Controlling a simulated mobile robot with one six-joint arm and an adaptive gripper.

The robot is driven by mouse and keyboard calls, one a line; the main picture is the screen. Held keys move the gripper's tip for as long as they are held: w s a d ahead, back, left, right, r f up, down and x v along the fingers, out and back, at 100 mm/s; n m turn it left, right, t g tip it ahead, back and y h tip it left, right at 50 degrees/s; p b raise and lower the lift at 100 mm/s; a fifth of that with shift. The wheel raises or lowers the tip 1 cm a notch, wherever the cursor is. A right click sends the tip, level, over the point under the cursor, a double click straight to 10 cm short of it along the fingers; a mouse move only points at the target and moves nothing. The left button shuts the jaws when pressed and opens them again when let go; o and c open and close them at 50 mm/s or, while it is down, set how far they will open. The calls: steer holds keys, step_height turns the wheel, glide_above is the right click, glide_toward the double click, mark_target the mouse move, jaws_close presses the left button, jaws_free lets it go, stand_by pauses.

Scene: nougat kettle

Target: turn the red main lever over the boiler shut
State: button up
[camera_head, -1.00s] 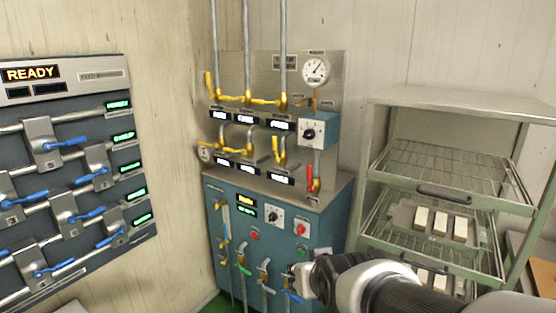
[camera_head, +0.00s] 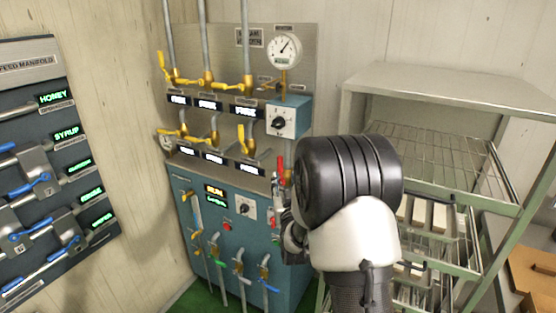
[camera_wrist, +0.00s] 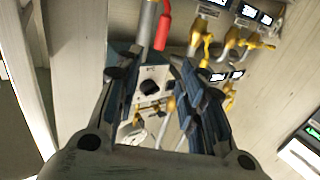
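The red main lever (camera_head: 281,172) stands roughly upright beside a short grey pipe, at the right front of the panel over the teal boiler cabinet (camera_head: 205,235). In the wrist view the red lever (camera_wrist: 163,30) lies beyond the fingertips, near the top, beside the grey pipe (camera_wrist: 148,22) and roughly in line with it. My gripper (camera_wrist: 152,84) is open, with a clear gap between its dark fingers and nothing held. In the head view my gripper (camera_head: 288,222) is partly hidden by my arm, just below the lever.
Yellow valve levers (camera_head: 207,83) and pipes line the panel. A dial gauge (camera_head: 284,50) and teal knob box (camera_head: 287,118) are above the lever. A metal rack (camera_head: 430,95) stands close on the right. The feed manifold (camera_head: 60,150) is on the left wall.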

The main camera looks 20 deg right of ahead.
mark_target(281, 162)
steer(key=b+x, duration=0.1)
steer(key=x, duration=1.3)
steer(key=shift+w+d+f, duration=0.1)
steer(key=shift+w+d, duration=0.05)
steer(key=shift+w, duration=0.1)
jaws_close()
